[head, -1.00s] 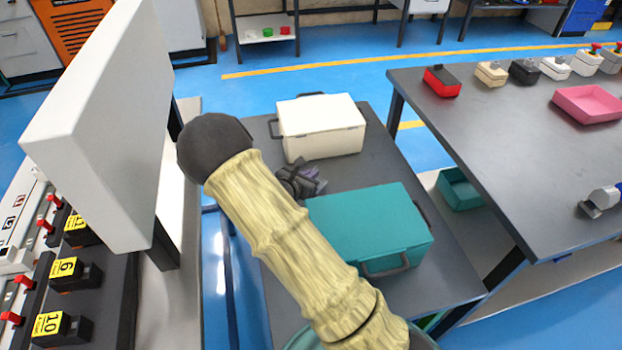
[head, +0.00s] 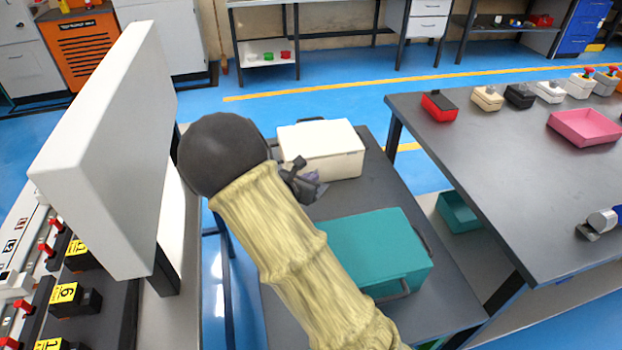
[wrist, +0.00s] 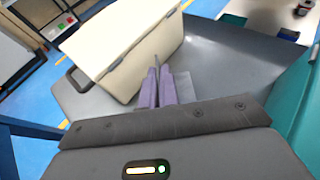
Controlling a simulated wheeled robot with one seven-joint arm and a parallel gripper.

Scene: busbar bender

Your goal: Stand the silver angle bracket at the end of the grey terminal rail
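My gripper (wrist: 159,88), with purple fingers, is nearly closed in the wrist view. A thin grey plate between the fingertips, with a flat grey part to their right, looks like the silver angle bracket (wrist: 157,62); most of it is hidden by the fingers. In the head view my gripper (head: 310,188) is small and dark, in front of the cream case and beyond the teal case. At the left edge, a pale strip with red levers may be the grey terminal rail (head: 18,238); its far end is partly hidden by a white panel.
A cream case (head: 335,160) and a teal case (head: 375,250) stand on the dark table. The big white panel (head: 105,150) rises between my arm and the strip. Black blocks with yellow number labels (head: 66,293) sit beside it. A right-hand table holds a pink tray (head: 585,127).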

